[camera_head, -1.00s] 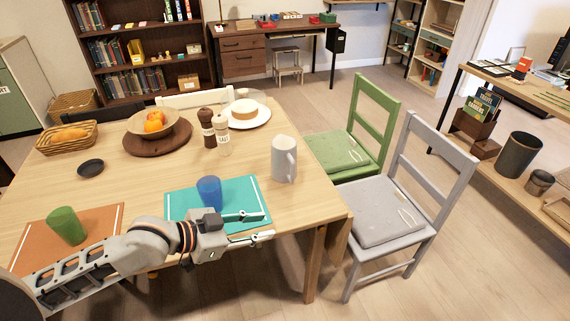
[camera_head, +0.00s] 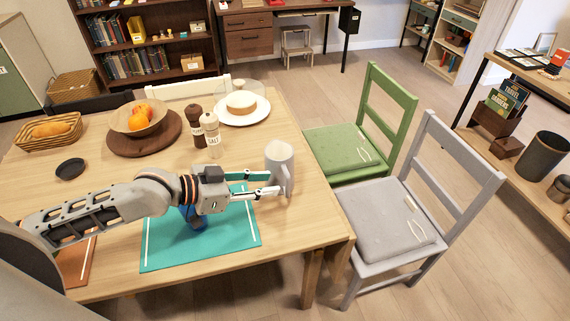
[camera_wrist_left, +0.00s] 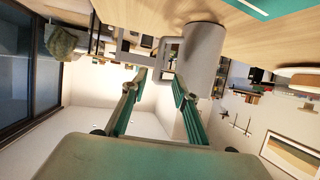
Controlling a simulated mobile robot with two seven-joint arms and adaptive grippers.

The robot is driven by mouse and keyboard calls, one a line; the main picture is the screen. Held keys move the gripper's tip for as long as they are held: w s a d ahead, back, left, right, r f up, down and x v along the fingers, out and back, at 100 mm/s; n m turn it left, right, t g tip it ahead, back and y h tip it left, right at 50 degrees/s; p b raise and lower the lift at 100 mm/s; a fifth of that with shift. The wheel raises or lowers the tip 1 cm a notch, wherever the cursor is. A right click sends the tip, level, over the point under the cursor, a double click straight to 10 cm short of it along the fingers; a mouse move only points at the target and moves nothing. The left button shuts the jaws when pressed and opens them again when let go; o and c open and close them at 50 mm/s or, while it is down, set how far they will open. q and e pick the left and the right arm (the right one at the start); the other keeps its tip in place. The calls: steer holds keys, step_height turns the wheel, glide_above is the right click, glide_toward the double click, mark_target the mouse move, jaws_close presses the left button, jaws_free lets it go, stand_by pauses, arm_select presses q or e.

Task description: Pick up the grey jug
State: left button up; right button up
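The grey jug (camera_head: 279,158) stands upright on the table's right part, with its handle towards the near right. My left gripper (camera_head: 271,183) is at the jug's near side, its fingers open and pointing right at the jug's lower part and handle. In the left wrist view the jug (camera_wrist_left: 201,58) is ahead of the fingers, its handle on the left. The open fingers of my left gripper (camera_wrist_left: 157,82) point towards the handle, with nothing held between them. I cannot tell whether a finger touches the jug. My right gripper is not in view.
A blue cup (camera_head: 197,221) on the teal placemat (camera_head: 228,242) is partly hidden under my left arm. Salt (camera_head: 213,137) and pepper (camera_head: 197,127) mills and a plate with a cake (camera_head: 241,110) stand behind. A grey chair (camera_head: 385,222) and a green chair (camera_head: 345,150) flank the table's right edge.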

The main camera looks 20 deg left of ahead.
mark_target(288, 194)
arm_select(q)
steer(key=shift+b+x, duration=0.3)
steer(key=shift+x, duration=3.35)
steer(key=shift+s+d+f, duration=0.1)
steer(key=shift+s+f, duration=0.05)
steer(key=shift+s, duration=0.05)
jaws_close()
